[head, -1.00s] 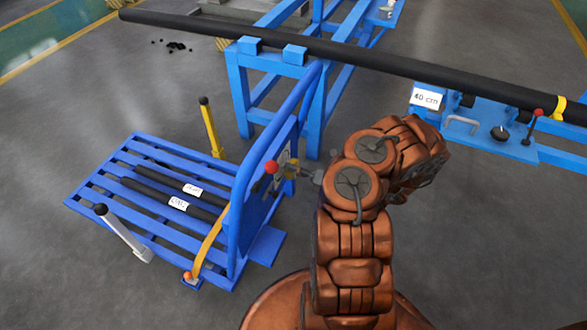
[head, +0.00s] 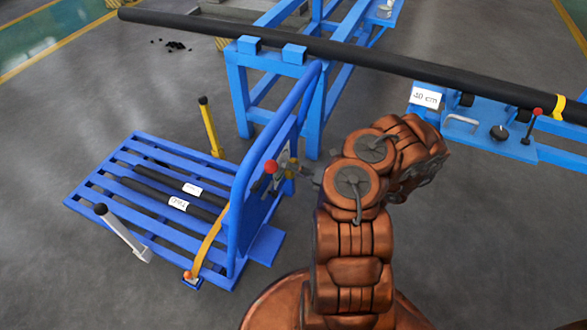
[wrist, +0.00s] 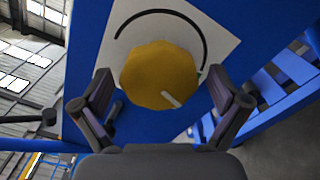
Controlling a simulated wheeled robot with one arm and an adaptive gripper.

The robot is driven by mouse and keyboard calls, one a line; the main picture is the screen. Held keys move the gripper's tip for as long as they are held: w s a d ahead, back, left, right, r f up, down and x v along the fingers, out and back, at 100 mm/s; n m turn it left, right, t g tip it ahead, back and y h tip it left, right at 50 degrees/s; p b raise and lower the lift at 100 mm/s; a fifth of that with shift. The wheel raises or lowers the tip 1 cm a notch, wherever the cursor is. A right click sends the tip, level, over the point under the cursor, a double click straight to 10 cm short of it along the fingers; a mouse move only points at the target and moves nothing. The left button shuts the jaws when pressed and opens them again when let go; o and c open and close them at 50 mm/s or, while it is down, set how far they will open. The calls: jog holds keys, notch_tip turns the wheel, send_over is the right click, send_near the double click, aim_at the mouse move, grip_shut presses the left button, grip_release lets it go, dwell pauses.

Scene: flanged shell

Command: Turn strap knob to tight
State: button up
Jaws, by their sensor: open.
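The strap knob (wrist: 160,76) is yellow and many-sided, on a white plate (wrist: 222,45) fixed to the cart's blue panel. A black arc runs around its upper side. Its white pointer mark (wrist: 172,98) points to the lower right in the wrist view. My gripper (wrist: 159,79) is open, with one dark finger to each side of the knob and visible gaps. The orange strap (head: 207,246) lies over the cart's near side.
The blue slatted cart (head: 160,221) carries dark rods with white labels. A red-ball lever (head: 271,167) stands close to my gripper. A long black pipe (head: 380,62) rests on blue stands behind. Grey floor is open at the left.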

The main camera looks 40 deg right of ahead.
jog(key=v, duration=1.2)
jog(key=shift+f, duration=0.1)
dwell(0.4)
